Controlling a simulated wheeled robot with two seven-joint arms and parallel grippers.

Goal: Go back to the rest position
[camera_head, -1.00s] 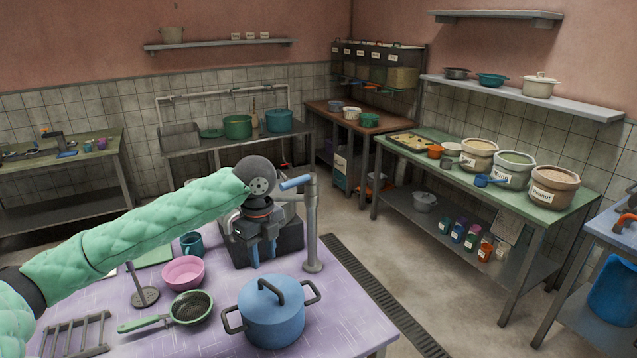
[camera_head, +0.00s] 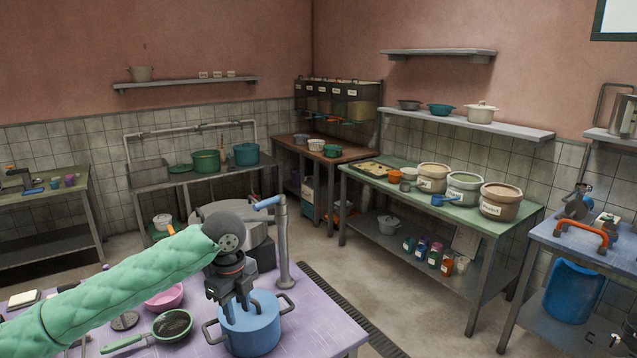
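My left arm, in a green quilted sleeve, comes in from the left. Its gripper (camera_head: 236,308) points down over the blue pot (camera_head: 250,335) on the purple table. The two fingers look apart, with nothing seen between them. My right gripper is not in view.
A grey post with a blue lever (camera_head: 283,245) stands behind the pot. Open floor lies to the right, towards the green table (camera_head: 400,191).

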